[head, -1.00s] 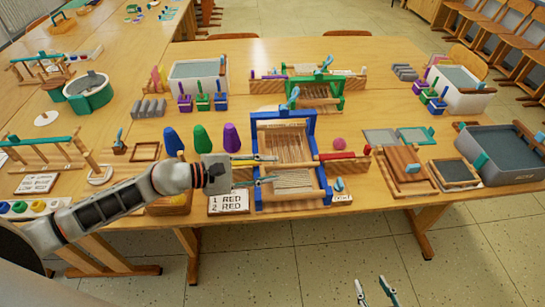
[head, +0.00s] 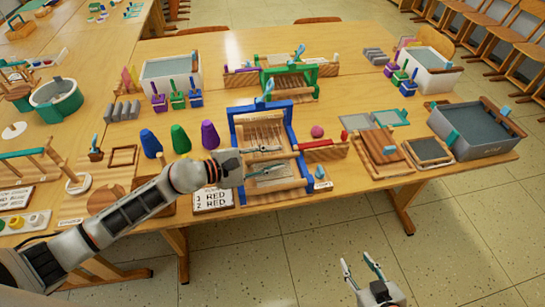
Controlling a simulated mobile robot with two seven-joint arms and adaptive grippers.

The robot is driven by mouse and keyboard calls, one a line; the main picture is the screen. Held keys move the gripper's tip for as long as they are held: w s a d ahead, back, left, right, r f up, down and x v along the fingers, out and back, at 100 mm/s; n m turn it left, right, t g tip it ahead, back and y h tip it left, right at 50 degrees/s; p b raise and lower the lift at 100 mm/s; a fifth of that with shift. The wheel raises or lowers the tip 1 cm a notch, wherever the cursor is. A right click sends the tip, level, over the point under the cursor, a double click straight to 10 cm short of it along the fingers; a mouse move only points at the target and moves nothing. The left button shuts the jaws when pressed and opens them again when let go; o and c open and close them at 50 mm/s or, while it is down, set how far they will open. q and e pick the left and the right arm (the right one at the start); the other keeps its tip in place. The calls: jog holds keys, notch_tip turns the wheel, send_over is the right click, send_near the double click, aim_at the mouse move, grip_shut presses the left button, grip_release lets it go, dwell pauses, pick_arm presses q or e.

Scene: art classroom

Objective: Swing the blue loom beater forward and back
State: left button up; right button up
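The blue loom (head: 289,112) stands near the table's front edge, with a blue frame, wooden bars and pale warp threads. Its upright blue frame part with a light-blue handle (head: 267,92) on top rises at the back; I cannot tell its exact tilt. My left gripper (head: 284,156) reaches in from the left over the loom's middle. Its two fingers are spread, and nothing shows between them but threads and wood behind. Whether it touches the loom is unclear. My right gripper (head: 358,262) is open and empty, low in front of the table, over the floor.
A green loom (head: 310,72) stands behind. Blue, green and purple cones (head: 180,139) stand left of the blue loom. A red shuttle on a wooden rack (head: 322,145) and a pink ball (head: 317,131) are close right.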

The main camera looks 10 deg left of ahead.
pick_arm(q)
grip_shut()
jog(key=shift+w, duration=0.1)
jog(key=shift+w+a+r+n+g, duration=0.25)
jog(key=shift+w+r+n, duration=0.15)
jog(key=shift+w, duration=0.1)
jog(key=shift+w+a+r+n+g, duration=0.1)
jog(key=shift+w+r+n+g, duration=0.15)
jog(key=shift+w+n, duration=0.2)
jog(key=w, duration=0.1)
jog(key=w+n+g+b, duration=0.1)
jog(key=w+a+n+b, duration=0.1)
jog(key=shift+w+r+g, duration=0.2)
jog(key=shift+r+g, duration=0.1)
jog(key=shift+w+a+r+n+g+b, duration=0.15)
jog(key=shift+w+a+n+g+b, duration=0.15)
jog(key=shift+w+n+g+b, duration=0.35)
jog(key=shift+w, duration=0.1)
